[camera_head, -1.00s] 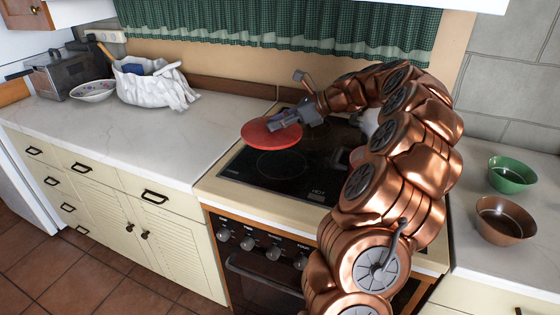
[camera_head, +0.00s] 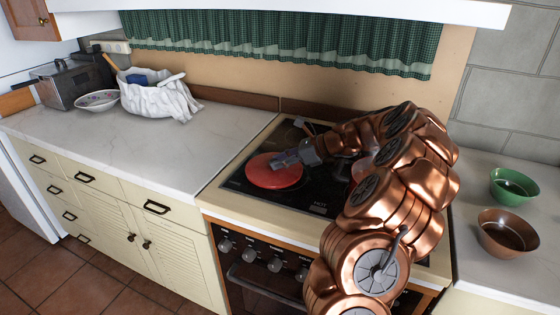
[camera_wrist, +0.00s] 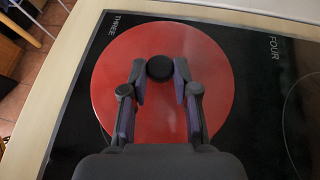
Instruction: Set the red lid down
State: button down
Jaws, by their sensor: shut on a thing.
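The red lid (camera_head: 270,178) is a flat round disc with a black knob (camera_wrist: 160,68) in its middle. It lies level at the left part of the black glass hob (camera_head: 318,204), on it or just above it; I cannot tell if it touches. In the wrist view the lid (camera_wrist: 218,78) covers most of the zone beside the word THREE. My gripper (camera_head: 283,161) is shut on the lid at its knob, with one finger on each side in the wrist view (camera_wrist: 159,78). The burner ring under the lid is hidden.
My arm covers the hob's right part. A green bowl (camera_head: 514,186) and a brown bowl (camera_head: 508,233) stand on the right counter. The left counter (camera_head: 130,143) is clear in front, with a white bag (camera_head: 158,99), a patterned bowl (camera_head: 97,101) and a toaster (camera_head: 67,84) behind.

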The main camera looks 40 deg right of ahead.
jog(key=shift+f, duration=0.15)
jog(key=c, duration=0.9)
grip_release()
